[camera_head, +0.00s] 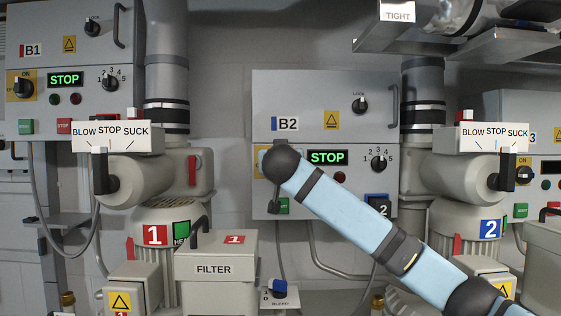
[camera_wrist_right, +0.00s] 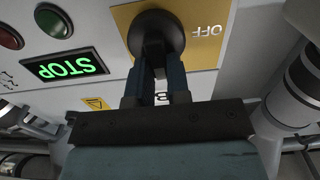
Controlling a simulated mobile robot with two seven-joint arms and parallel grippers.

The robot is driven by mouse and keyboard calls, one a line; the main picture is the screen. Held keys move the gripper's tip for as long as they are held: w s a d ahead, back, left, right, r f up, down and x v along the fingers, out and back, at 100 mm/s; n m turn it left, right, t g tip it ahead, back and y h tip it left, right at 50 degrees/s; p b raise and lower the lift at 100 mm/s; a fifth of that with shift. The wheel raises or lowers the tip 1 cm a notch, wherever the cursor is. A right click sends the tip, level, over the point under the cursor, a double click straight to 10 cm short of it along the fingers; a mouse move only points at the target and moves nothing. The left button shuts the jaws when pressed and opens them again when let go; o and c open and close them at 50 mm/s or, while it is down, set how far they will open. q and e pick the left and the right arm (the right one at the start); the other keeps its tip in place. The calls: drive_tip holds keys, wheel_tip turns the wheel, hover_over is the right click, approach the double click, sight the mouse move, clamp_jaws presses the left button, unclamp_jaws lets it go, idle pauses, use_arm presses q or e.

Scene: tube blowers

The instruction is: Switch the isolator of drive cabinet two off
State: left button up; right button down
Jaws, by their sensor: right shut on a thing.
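Drive cabinet two is the grey box marked B2 (camera_head: 310,90) in the middle of the head view. Its isolator, a black round knob (camera_wrist_right: 156,30) on a yellow plate (camera_wrist_right: 206,45), shows in the right wrist view, which sees the cabinet upside down. The word OFF is readable on the plate. My right gripper (camera_wrist_right: 156,68) is shut on the knob, with a finger on each side of its handle. The knob's exact angle is hard to tell. In the head view my right wrist covers most of the isolator. My left gripper is not in view.
B2's green STOP display (camera_head: 327,158) and speed dial (camera_head: 379,163) sit right of my wrist. Cabinet B1 (camera_head: 75,40) with its own isolator (camera_head: 20,86) stands at left. Blower levers (camera_head: 102,170) and a filter box (camera_head: 215,258) stand in front.

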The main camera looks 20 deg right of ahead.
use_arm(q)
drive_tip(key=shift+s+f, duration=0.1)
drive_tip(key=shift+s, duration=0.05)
use_arm(e)
drive_tip(key=n, duration=0.5)
drive_tip(key=a+f+n, duration=0.1)
drive_tip(key=n, duration=1.1)
drive_tip(key=shift+w+a+f, duration=0.25)
drive_tip(key=shift+a+f, duration=0.1)
drive_tip(key=shift+n, duration=0.4)
use_arm(q)
drive_tip(key=shift+p, duration=0.3)
use_arm(e)
drive_tip(key=c, duration=1.1)
unclamp_jaws()
